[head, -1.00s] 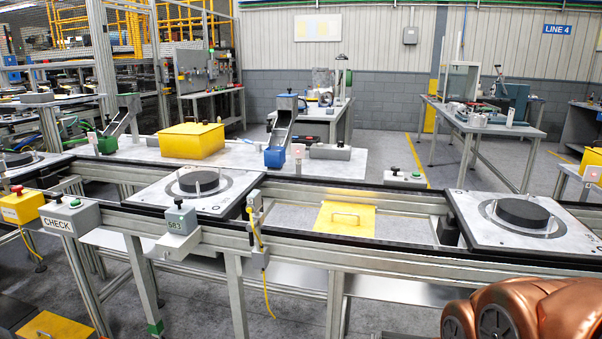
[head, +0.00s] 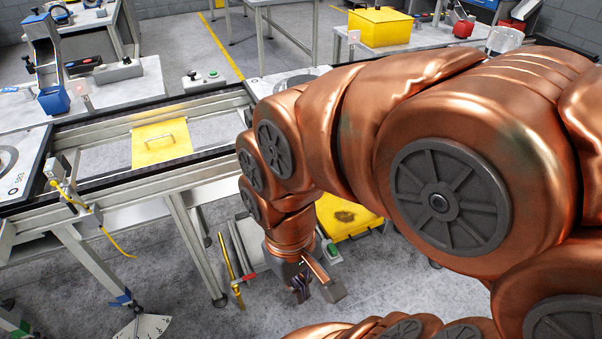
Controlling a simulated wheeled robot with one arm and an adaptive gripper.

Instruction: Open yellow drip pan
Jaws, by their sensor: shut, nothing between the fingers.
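A yellow tray-like pan (head: 352,222) with a dark stain sits low, near the floor, behind my arm; a thin handle shows on its front edge and its left part is hidden. A flat yellow panel with a metal handle (head: 162,150) lies between the conveyor rails at left; it looks closed. I cannot tell for certain which of the two is the drip pan. My gripper (head: 312,288) points down in front of the stained pan, apart from it, shut and empty.
The conveyor (head: 120,185) with its rails and legs runs along the left. A yellow-handled tool (head: 228,262) and grey bars stand left of my gripper. A yellow box (head: 380,27) is on a table behind.

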